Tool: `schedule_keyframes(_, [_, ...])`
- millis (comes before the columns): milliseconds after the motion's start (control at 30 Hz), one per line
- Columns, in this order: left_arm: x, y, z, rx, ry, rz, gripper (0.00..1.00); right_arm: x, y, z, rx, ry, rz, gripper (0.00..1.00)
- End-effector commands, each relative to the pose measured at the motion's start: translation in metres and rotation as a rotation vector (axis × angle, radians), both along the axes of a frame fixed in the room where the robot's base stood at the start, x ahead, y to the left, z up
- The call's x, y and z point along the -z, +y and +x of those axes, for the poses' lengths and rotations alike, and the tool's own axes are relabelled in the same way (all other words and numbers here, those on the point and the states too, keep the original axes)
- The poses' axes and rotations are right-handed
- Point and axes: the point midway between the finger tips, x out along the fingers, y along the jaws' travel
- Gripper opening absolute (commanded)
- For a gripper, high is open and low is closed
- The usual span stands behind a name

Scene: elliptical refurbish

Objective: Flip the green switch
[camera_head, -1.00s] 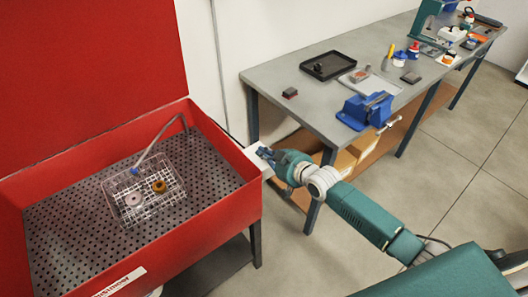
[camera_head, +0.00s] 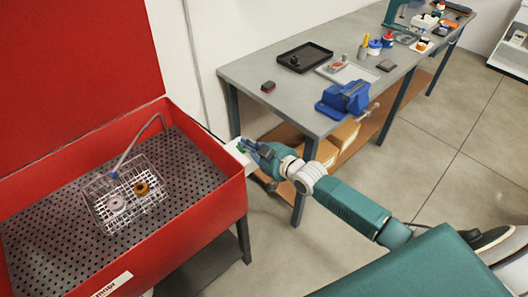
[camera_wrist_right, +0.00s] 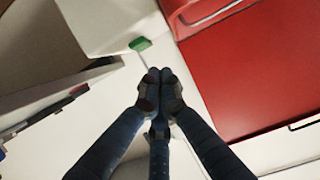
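The green switch (camera_wrist_right: 140,43) is a small green rocker on the end of a white box (camera_wrist_right: 100,22), seen in the right wrist view. In the head view the white box (camera_head: 231,150) sticks out beside the red basin, and a bit of the green switch (camera_head: 241,148) shows at my fingertips. My right gripper (camera_head: 254,149) is beside the box. In the right wrist view its dark fingertips (camera_wrist_right: 158,76) are together with nothing between them, just below the switch in the picture; I cannot tell whether they touch it. My left gripper is not in view.
The red basin (camera_head: 205,210) holds a wire basket (camera_head: 95,208) with two ring parts. A grey workbench (camera_head: 245,72) with a blue vise (camera_head: 343,99) and a black tray (camera_head: 303,56) stands behind my right arm. Open floor lies to the right.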

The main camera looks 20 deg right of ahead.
Motion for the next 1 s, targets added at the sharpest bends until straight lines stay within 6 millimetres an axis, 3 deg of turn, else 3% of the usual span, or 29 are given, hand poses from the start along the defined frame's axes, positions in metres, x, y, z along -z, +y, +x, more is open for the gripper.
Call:
schedule_keyframes(33, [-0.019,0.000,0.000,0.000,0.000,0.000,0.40,-0.022,0.001,0.002,0.000,-0.002,0.000,0.00])
schedule_keyframes(100, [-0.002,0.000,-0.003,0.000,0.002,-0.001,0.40,-0.006,-0.006,-0.019,0.000,0.005,0.000,0.00])
schedule_keyframes(300, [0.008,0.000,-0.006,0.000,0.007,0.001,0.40,-0.012,-0.022,-0.061,0.000,0.004,-0.001,0.00])
schedule_keyframes(500, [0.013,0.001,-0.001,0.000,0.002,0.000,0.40,-0.017,-0.031,-0.086,0.000,0.002,0.000,0.00])
schedule_keyframes(1000, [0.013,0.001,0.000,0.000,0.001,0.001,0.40,-0.020,-0.033,-0.092,0.000,0.000,0.001,0.00])
